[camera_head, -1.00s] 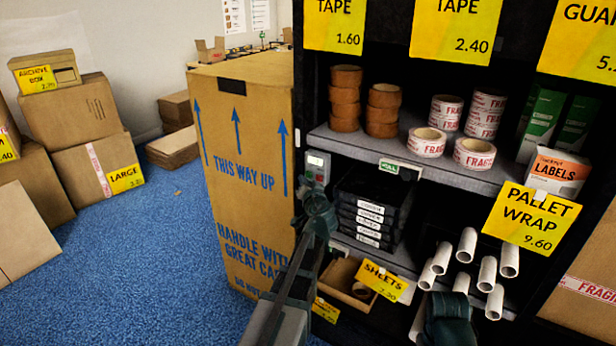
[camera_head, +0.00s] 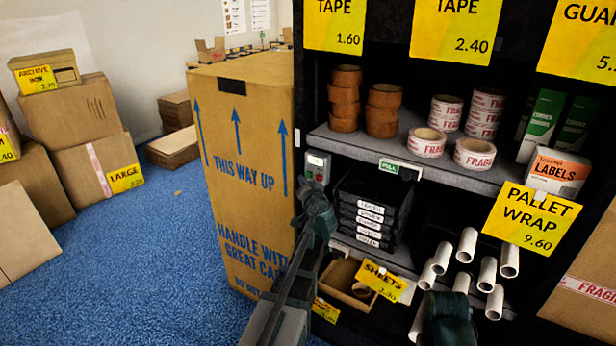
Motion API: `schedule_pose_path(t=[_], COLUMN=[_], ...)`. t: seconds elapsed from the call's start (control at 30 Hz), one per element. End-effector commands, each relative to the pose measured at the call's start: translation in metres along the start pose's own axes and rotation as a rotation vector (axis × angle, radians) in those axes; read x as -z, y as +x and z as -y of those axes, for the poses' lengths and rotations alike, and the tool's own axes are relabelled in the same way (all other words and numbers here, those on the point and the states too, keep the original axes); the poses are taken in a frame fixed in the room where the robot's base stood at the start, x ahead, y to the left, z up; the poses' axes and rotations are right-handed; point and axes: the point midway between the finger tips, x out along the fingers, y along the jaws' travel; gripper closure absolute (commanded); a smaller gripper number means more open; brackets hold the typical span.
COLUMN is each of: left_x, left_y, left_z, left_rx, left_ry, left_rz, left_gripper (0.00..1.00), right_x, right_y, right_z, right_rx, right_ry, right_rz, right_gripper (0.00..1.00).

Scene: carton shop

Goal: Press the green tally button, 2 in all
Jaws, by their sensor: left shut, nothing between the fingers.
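A small light-grey tally box (camera_head: 317,160) is fixed to the front of the shelf unit, at the left end of the shelf edge. A pale display window is on its upper part. Below it are a small green button (camera_head: 309,175) and a reddish one (camera_head: 319,178). My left gripper (camera_head: 312,188) is shut and empty, with its tips just below the buttons; a small gap seems to separate them, though depth is hard to judge. My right gripper (camera_head: 447,312) shows only in part at the bottom edge, and its fingers are not clear.
A tall carton (camera_head: 240,150) stands against the shelf unit's left side. Tape rolls (camera_head: 382,110) stand on the shelf (camera_head: 440,168). Stacked black trays (camera_head: 370,215) sit below, and white tubes (camera_head: 467,245) stick out at lower right. Blue floor (camera_head: 150,260) is open at left.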

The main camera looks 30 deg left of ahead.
Motion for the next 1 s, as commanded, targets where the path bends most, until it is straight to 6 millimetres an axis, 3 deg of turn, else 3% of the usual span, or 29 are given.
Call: schedule_pose_path(t=[1.0], left_x=[0.0046], left_y=[0.0059], left_z=[-0.0043], left_rx=[0.000], left_ry=[0.000], left_rz=[0.000], left_gripper=[1.00], right_x=[0.0000], right_y=[-0.0003], right_z=[0.0000], right_rx=[0.000], right_ry=[0.000], right_rz=[0.000], right_gripper=[1.00])
